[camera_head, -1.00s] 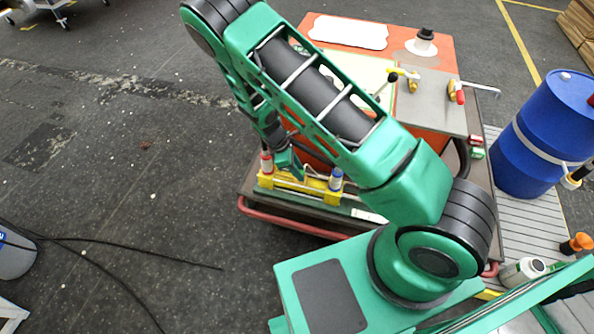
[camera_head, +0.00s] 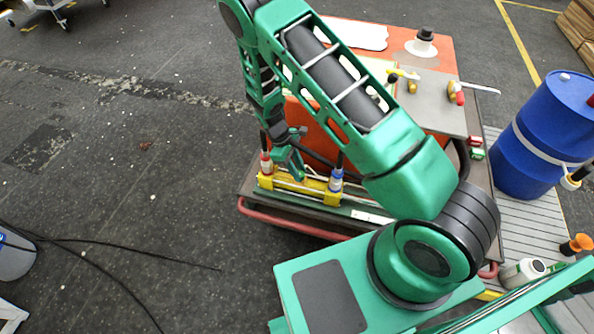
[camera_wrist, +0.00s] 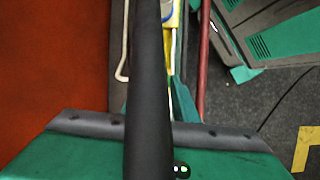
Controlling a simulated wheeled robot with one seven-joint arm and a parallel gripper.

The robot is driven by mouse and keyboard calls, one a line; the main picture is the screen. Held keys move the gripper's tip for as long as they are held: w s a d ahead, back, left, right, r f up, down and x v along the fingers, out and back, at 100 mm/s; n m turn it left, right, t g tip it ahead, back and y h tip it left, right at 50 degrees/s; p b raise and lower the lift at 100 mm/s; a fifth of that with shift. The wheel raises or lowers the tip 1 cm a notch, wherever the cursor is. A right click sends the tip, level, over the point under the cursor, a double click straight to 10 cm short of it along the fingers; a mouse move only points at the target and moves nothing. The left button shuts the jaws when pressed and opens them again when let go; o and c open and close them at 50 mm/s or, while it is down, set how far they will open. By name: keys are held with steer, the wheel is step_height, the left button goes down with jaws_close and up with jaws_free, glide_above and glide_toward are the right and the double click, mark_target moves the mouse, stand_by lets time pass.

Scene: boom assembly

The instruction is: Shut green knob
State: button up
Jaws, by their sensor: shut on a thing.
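My gripper (camera_head: 290,158) hangs over the front of the cart, between a red-collared post (camera_head: 265,160) and a blue-collared post (camera_head: 337,180) on a yellow rack (camera_head: 300,189). A black cylinder (camera_wrist: 149,90) runs up the middle of the wrist view, close to the camera. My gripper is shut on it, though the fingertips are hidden. A small green piece (camera_head: 477,154), perhaps the green knob, sits at the cart's right edge below a small red piece (camera_head: 474,141). My gripper is well to the left of it. I cannot tell its setting.
The orange-topped cart (camera_head: 438,48) carries a grey plate (camera_head: 432,100) with yellow and red-handled valves. A blue barrel (camera_head: 545,130) stands to the right. A red rail (camera_head: 290,228) runs along the cart's front. The floor at left is mostly clear, with a black cable.

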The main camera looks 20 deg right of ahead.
steer(key=shift+w+r, duration=0.1)
steer(key=shift+w, duration=0.25)
steer(key=o, duration=1.1)
steer(key=shift+c, duration=0.2)
steer(key=shift+s, duration=0.1)
steer(key=v, duration=1)
steer(key=shift+r, duration=0.3)
